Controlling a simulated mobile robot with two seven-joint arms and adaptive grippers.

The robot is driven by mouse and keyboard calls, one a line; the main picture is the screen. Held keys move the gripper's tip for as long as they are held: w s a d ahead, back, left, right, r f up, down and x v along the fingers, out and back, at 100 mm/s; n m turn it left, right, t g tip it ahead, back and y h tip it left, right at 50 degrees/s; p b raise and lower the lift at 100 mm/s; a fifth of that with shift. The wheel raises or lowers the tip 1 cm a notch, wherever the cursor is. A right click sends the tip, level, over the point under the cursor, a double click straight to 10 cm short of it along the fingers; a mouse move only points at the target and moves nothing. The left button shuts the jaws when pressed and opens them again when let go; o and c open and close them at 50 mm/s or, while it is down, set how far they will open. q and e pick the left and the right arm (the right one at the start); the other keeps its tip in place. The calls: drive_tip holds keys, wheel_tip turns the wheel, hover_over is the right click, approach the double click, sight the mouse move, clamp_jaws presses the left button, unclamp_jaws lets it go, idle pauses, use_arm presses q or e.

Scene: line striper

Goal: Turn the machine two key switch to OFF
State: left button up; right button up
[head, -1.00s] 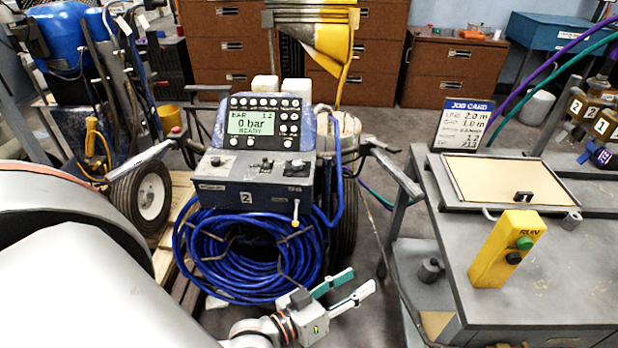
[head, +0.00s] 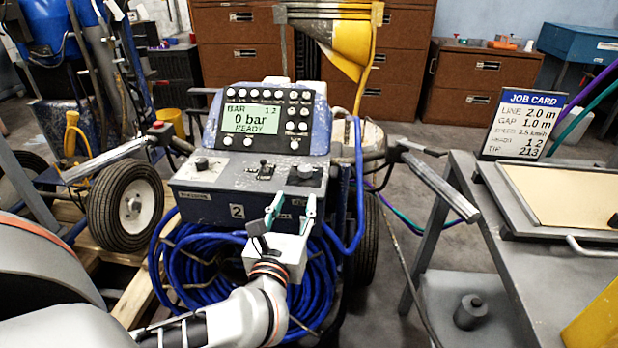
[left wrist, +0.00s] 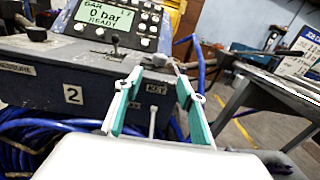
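Machine two (head: 205,205) is a grey-blue unit with a "2" label on its front. Its console display (head: 252,117) reads "0 bar READY". A dark knob with a light tab, apparently the key switch (head: 304,172), sits at the right of the sloped panel; its position cannot be read. In the left wrist view the key switch (left wrist: 160,61) shows just beyond the fingertips, above a "KEY" label. My left gripper (head: 293,205) is open and empty in front of the panel's right part, apart from the switch; it also shows in the left wrist view (left wrist: 158,80). My right gripper is out of view.
A toggle lever (head: 265,168) and another knob (head: 201,164) share the panel. A coiled blue hose (head: 190,265) hangs below. A handlebar (head: 435,185) and a grey table (head: 465,180) with a job card (head: 523,125) stand to the right.

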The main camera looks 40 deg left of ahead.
sight(304, 174)
use_arm(q)
drive_tip(key=b+x, duration=0.1)
drive_tip(key=x, duration=0.9)
drive_tip(key=shift+a, duration=0.15)
drive_tip(key=shift+w+a+r, duration=0.15)
drive_tip(key=shift+w+a, duration=0.15)
drive_tip(key=shift+w, duration=0.2)
drive_tip(key=c, duration=1.1)
